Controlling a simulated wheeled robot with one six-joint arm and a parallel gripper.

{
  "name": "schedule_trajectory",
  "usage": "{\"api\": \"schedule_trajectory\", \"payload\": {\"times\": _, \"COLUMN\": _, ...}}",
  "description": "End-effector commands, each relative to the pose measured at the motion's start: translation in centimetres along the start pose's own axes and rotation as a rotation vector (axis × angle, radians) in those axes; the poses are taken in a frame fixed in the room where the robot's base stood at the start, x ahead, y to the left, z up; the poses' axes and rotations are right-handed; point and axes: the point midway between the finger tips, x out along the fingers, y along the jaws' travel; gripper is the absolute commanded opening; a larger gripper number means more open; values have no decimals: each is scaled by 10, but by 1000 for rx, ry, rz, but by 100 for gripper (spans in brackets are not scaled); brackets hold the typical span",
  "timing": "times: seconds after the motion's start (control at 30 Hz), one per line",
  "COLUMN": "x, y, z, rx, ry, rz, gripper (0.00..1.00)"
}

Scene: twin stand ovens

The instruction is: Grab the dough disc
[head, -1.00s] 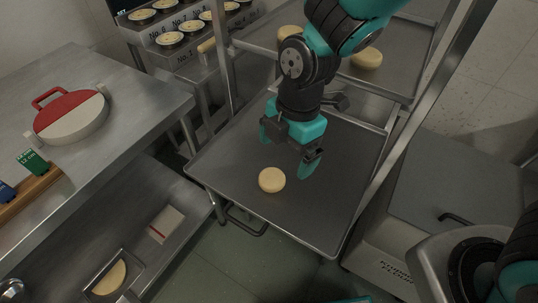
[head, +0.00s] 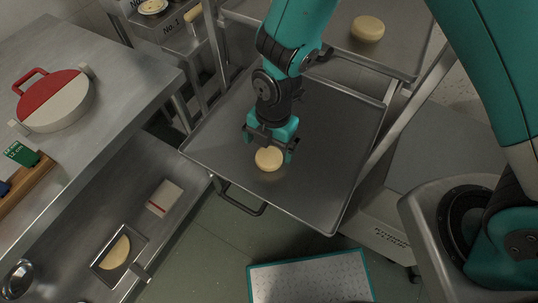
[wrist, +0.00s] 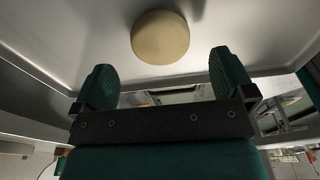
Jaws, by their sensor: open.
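A pale, round dough disc (head: 269,159) lies on a dark metal tray (head: 330,185) on the rack in the head view. My gripper (head: 268,152) is open and right at the disc, its teal fingers to either side in the picture. In the wrist view the dough disc (wrist: 160,37) lies beyond the tips of the two parted fingers of my gripper (wrist: 160,62), roughly centred between them. Nothing is between the fingers there. I cannot tell whether a finger touches the tray.
Another dough disc (head: 367,28) lies on a second tray behind. A rack post (head: 385,137) slopes along the right. A steel bench (head: 110,105) with a red and white press (head: 56,101) stands left. A teal-edged mat (head: 310,281) lies at the lower middle.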

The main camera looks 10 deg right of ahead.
Motion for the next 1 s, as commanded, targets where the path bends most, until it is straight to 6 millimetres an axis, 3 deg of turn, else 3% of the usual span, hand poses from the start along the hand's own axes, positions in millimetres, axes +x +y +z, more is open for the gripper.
{"api": "schedule_trajectory", "payload": {"times": 0.3, "x": 40, "y": -1, "z": 1, "rx": 0, "ry": 1, "rz": -3, "gripper": 100}}
{"api": "schedule_trajectory", "payload": {"times": 0.57, "x": 44, "y": 0, "z": 1, "rx": 0, "ry": 0, "rz": 0, "gripper": 100}}
{"api": "schedule_trajectory", "payload": {"times": 0.67, "x": 44, "y": 0, "z": 1, "rx": 0, "ry": 0, "rz": 0, "gripper": 82}}
{"api": "schedule_trajectory", "payload": {"times": 0.8, "x": 44, "y": 0, "z": 1, "rx": 0, "ry": 0, "rz": 0, "gripper": 49}}
{"api": "schedule_trajectory", "payload": {"times": 1.0, "x": 44, "y": 0, "z": 1, "rx": 0, "ry": 0, "rz": 0, "gripper": 46}}
